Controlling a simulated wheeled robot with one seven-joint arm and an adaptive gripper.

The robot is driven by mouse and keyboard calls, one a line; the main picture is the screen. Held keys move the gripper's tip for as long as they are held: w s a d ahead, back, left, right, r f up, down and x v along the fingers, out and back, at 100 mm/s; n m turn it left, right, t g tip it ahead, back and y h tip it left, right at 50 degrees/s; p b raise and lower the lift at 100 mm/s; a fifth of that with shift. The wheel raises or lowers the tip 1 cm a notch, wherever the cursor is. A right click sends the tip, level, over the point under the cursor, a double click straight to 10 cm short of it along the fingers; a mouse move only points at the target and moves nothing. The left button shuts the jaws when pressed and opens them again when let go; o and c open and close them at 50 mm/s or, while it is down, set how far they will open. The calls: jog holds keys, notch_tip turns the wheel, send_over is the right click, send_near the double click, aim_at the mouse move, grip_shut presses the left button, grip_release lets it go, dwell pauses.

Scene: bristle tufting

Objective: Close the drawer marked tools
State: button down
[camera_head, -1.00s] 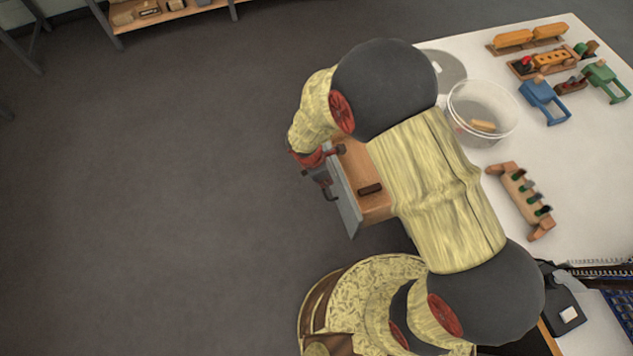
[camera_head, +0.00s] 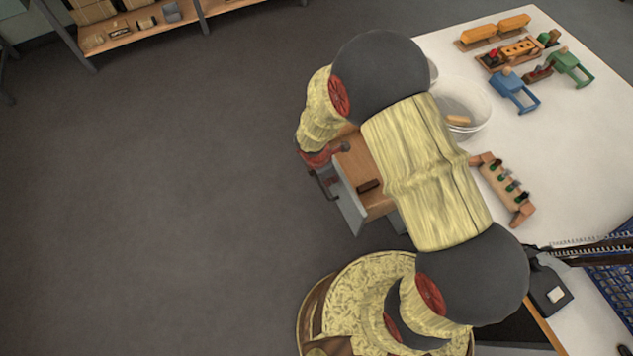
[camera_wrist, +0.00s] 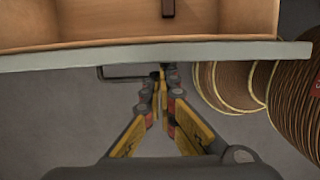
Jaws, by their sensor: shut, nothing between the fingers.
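A drawer (camera_head: 362,157) stands open from the left edge of the white table, with a wooden inside and a grey front. Its marking is not legible in either view. A dark brown block (camera_head: 368,186) lies inside, cut off at the top of the wrist view. The grey front (camera_wrist: 220,52) crosses the wrist view, with a dark bar handle (camera_wrist: 120,79) on its outer face. In the head view my arm hides part of the drawer.
A clear bin (camera_head: 480,118) with an orange piece in it stands on the white table (camera_head: 560,150). A wooden rack (camera_head: 502,188) with green-tipped pieces lies nearby. Several toys and a black device (camera_head: 548,285) are also there. The floor left of the drawer is clear.

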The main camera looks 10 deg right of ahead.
jog(key=w+d+p, duration=0.3)
jog(key=d, duration=0.9)
jog(key=w+d+p, duration=0.4)
jog(key=d, duration=0.9)
jog(key=shift+w+p, duration=0.15)
jog(key=shift+p, duration=0.15)
